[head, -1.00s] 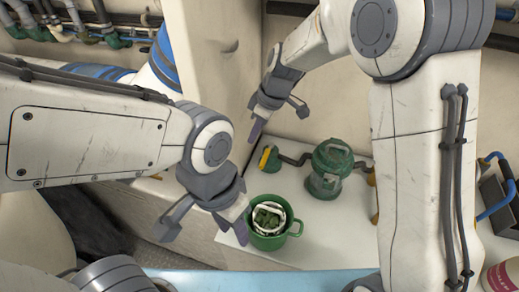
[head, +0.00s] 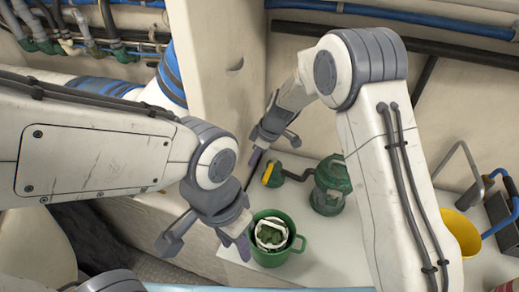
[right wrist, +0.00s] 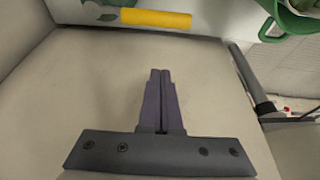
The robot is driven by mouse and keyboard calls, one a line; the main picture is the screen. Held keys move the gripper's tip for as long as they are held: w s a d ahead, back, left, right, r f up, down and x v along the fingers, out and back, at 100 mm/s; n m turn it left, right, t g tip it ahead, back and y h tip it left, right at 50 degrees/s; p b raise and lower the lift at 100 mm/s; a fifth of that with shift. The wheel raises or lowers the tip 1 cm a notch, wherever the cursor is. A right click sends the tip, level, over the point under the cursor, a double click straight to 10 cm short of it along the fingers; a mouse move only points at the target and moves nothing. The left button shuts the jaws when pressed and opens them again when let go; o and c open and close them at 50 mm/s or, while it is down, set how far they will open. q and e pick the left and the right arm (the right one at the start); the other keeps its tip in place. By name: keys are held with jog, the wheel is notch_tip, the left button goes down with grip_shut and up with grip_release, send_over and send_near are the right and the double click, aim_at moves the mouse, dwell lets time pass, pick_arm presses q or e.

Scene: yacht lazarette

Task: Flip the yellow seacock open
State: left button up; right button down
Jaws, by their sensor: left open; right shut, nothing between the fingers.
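The yellow seacock handle (head: 267,173) sits on a green fitting, joined by a short dark pipe to a green canister (head: 329,184) on the white surface. The handle lies crosswise to the pipe. In the right wrist view the yellow handle (right wrist: 156,18) shows as a level bar at the top, beyond my fingertips. My right gripper (head: 253,166) is shut and empty, close to the left of the handle; its closed fingers (right wrist: 160,74) point towards it with a gap in the wrist view. My left gripper (head: 203,243) is open and empty, lower left, beside a green mug.
The green mug (head: 273,258), holding green pieces and a white ring, stands just right of my left gripper. A yellow bucket (head: 460,232) and a blue-handled item are at the right. A white post (head: 222,100) and hoses stand behind.

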aim_at(270, 171)
jog(key=shift+s+d+f+p, duration=0.25)
jog(key=shift+d+f, duration=0.45)
jog(key=shift+f, duration=0.25)
jog(key=shift+s+d+f+p, duration=0.15)
jog(key=shift+d+f+p, duration=0.1)
jog(key=shift+d+f, duration=0.55)
jog(key=shift+a+f, duration=0.15)
